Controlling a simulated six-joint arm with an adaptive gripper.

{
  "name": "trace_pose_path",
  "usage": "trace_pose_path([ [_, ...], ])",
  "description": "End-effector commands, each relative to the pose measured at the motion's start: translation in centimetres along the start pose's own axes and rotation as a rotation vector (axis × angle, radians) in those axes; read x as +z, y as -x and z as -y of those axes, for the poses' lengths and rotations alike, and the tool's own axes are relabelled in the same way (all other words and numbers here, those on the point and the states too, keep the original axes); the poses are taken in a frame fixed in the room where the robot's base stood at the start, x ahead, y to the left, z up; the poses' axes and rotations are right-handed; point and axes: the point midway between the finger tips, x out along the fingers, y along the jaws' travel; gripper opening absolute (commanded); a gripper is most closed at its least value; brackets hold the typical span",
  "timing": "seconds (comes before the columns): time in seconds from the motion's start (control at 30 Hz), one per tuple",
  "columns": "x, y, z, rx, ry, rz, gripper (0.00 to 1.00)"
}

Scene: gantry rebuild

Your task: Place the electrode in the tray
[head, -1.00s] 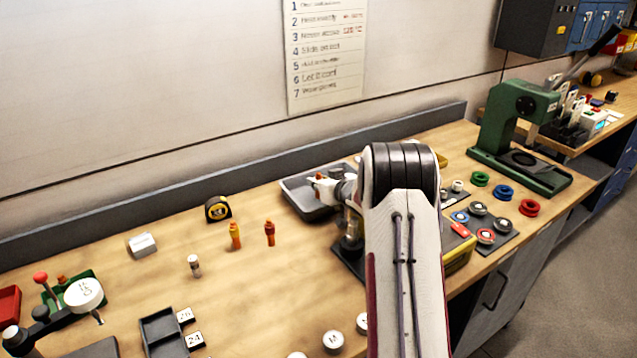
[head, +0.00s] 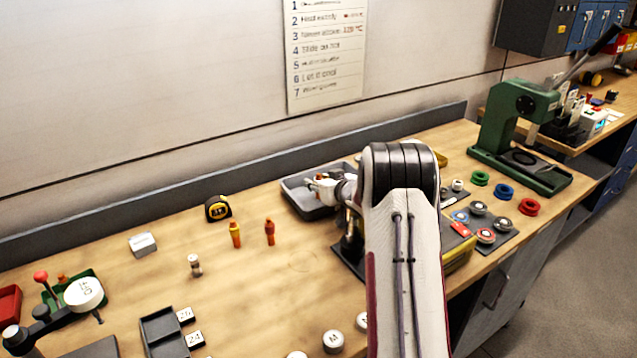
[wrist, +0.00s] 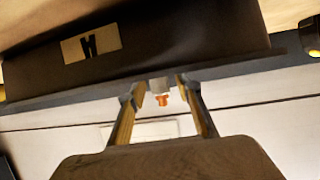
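The grey tray (head: 298,203) lies at the back of the bench. My gripper (head: 318,187) is at its near right side, over the tray, with part of it behind my arm. In the wrist view the tray (wrist: 200,40) fills the top as a dark wall with an "H" label. My gripper's fingers (wrist: 160,88) stand apart. A small piece with a grey body and orange end (wrist: 162,99), which looks like the electrode, shows between them with gaps on both sides. Whether it touches the tray floor is hidden.
A tape measure (head: 218,208) and two orange pieces (head: 235,235) (head: 269,232) stand left of the tray. A green press (head: 520,130) and several coloured rings (head: 503,192) are at the right. The middle of the bench is mostly clear.

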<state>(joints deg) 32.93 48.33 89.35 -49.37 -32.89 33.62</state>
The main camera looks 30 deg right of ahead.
Motion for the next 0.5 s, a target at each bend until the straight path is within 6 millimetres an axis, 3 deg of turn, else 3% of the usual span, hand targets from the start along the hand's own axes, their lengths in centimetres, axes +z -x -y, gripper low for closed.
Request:
trace_pose_path([
  [0.5, -0.6, 3.4, -0.1, 0.001, 0.002, -0.003, 0.34],
])
